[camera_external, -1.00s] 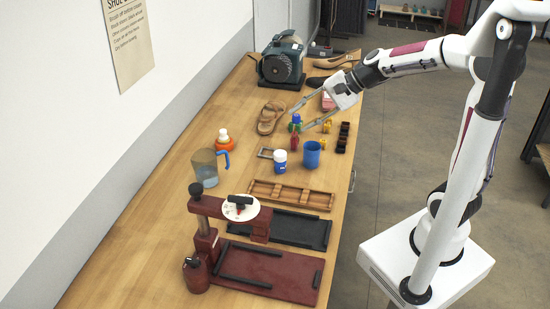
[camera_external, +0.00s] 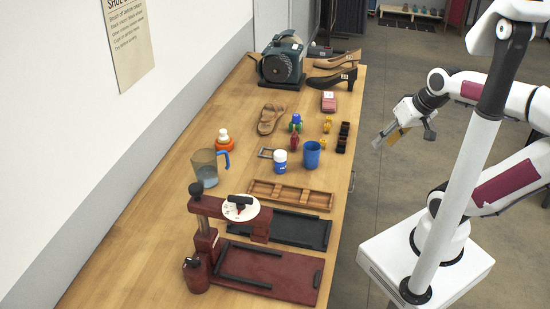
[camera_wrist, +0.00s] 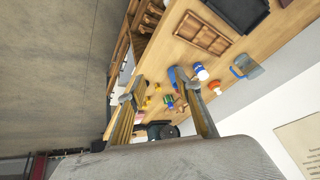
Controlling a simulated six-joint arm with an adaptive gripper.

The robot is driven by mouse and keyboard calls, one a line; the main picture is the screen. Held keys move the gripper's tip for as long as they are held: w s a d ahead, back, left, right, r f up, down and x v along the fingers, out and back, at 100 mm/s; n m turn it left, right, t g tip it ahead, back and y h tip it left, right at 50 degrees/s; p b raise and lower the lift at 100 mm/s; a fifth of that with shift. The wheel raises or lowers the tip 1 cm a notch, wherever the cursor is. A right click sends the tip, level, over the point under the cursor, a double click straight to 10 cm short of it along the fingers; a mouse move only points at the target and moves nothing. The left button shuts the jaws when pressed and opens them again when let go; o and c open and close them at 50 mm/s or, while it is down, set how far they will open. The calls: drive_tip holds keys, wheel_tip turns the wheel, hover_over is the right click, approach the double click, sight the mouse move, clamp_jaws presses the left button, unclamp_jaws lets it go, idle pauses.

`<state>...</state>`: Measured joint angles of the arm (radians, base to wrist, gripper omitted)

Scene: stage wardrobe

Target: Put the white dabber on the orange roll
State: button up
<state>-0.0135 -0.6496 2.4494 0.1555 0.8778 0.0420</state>
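A small white rounded piece (camera_external: 223,133), which looks like the white dabber, sits upright on top of the orange roll (camera_external: 224,144), left of centre on the table. The orange roll also shows in the wrist view (camera_wrist: 214,86). A white-and-blue bottle (camera_external: 280,156) stands apart to their right. My gripper (camera_external: 386,138) is off the table's right edge, well away from the roll and the white piece. In the wrist view my gripper's fingers (camera_wrist: 160,93) are spread, with nothing held between them.
Beside the roll stands a clear jug with a blue handle (camera_external: 204,168). A blue cup (camera_external: 311,154), small bottles (camera_external: 294,143) and a wooden tray (camera_external: 290,195) are to the right and front. A red press (camera_external: 270,273) fills the front. Shoes and a motor (camera_external: 282,62) are behind.

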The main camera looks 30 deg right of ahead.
drive_tip(key=shift+n+h, duration=0.6)
drive_tip(key=shift+h, duration=0.2)
drive_tip(key=d, duration=0.1)
drive_tip(key=s+d, duration=0.2)
drive_tip(key=shift+s+d+f, duration=0.25)
drive_tip(key=shift+d, duration=0.05)
